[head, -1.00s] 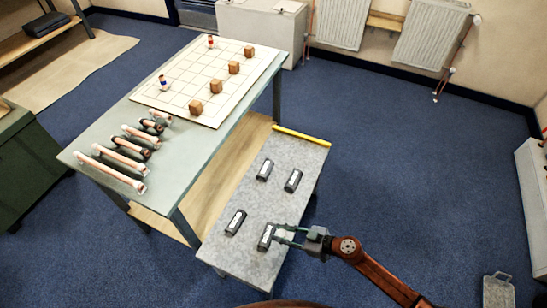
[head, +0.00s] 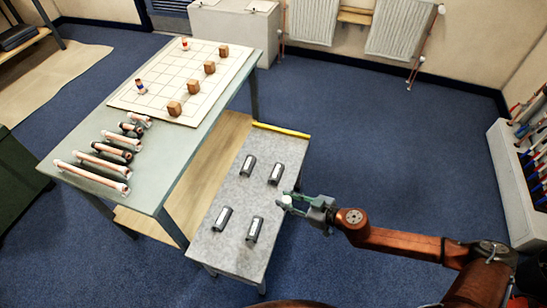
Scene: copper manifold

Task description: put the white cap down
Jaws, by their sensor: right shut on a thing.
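My right gripper (head: 288,202) is shut on the small white cap (head: 286,199), which shows as a pale spot between the fingertips. The gripper holds it by the right edge of the grey speckled table (head: 240,255); its exact height over the table is hard to tell. Dark blocks with pale tops stand on this table: two at the back, (head: 249,165) and (head: 275,173), and two at the front, (head: 222,218) and (head: 254,229). The gripper is right of the blocks and apart from them. My left gripper is not in view.
A yellow strip (head: 281,130) lies along the grey table's back edge. The green-grey table (head: 180,165) at left holds several copper pipe pieces (head: 94,170) and a white gridded board (head: 200,100) with brown blocks. Blue floor at right is open.

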